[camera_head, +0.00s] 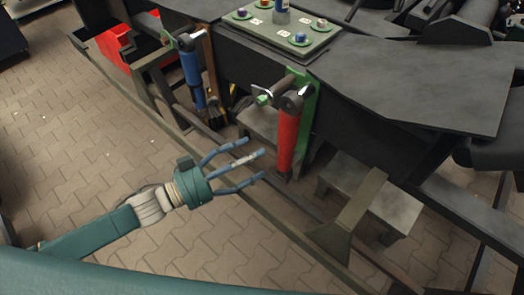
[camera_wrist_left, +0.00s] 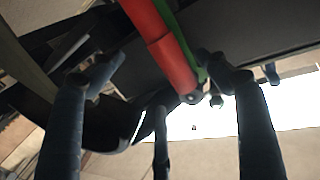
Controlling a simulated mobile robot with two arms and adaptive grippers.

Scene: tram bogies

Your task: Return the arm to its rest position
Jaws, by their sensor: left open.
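My left arm comes in from the left in the head view, and its gripper (camera_head: 252,168) is open and empty over the paved floor beside the bogie frame. Its fingers point right, towards a red damper (camera_head: 287,140) that hangs on a green bracket. A gap shows between the fingertips and the damper. In the left wrist view the spread fingers of the left gripper (camera_wrist_left: 165,95) frame the lower part of the red damper (camera_wrist_left: 172,55), with nothing held between them. My right gripper is not in view.
A dark bogie frame (camera_head: 410,85) fills the right. A blue damper (camera_head: 191,72) hangs farther left, near a red crate (camera_head: 117,45). A tray (camera_head: 262,36) with small parts lies on top. A long low rail (camera_head: 135,98) runs beside the arm. The paved floor (camera_head: 60,150) at left is clear.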

